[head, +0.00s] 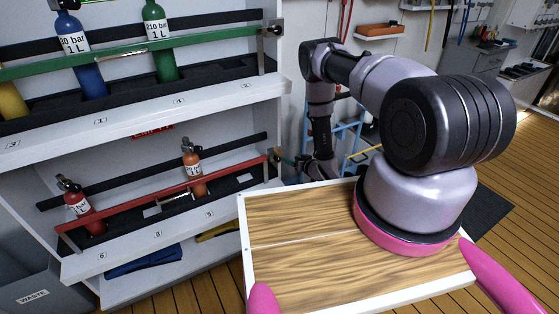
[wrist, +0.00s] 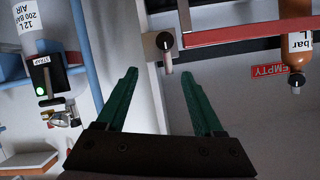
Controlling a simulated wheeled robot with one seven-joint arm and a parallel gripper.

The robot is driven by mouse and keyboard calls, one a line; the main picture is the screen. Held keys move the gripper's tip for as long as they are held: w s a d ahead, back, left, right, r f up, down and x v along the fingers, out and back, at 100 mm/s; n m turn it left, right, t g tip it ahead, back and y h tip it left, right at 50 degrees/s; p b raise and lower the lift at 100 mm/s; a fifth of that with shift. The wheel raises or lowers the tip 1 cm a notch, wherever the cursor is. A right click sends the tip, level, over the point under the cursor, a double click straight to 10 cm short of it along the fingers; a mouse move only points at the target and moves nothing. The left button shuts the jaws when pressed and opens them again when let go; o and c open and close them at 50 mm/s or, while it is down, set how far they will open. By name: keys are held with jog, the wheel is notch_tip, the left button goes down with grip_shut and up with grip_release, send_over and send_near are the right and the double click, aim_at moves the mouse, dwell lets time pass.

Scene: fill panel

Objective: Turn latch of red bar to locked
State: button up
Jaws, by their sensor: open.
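The red bar (head: 165,197) runs across the front of the lower shelf in the head view. Its latch (head: 274,160) is at the right end, small and partly unclear there. In the wrist view the red bar (wrist: 240,34) enters from the right, and the latch (wrist: 166,42) shows as a black round pivot on a light plate with a short pale lever. My gripper (wrist: 158,77) has two green fingers, open and empty. The latch lever points toward the gap between the fingertips, and I see no clear contact. In the head view the gripper is small beside the shelf's right edge.
An orange bottle (head: 194,166) and a red bottle (head: 80,205) stand behind the red bar. A green bar (head: 125,56) crosses the upper shelf. A red EMPTY label (wrist: 274,71) shows in the wrist view. A blue frame with a hanging strap device (wrist: 50,75) is at left there.

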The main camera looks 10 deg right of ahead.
aim_at(279, 159)
jog(key=x, duration=0.3)
jog(key=f+x, duration=0.1)
jog(key=x, duration=0.2)
jog(key=s+a+x, duration=0.1)
jog(key=x, duration=0.3)
jog(key=shift+w+f, duration=0.1)
jog(key=shift+f, duration=0.25)
grip_shut()
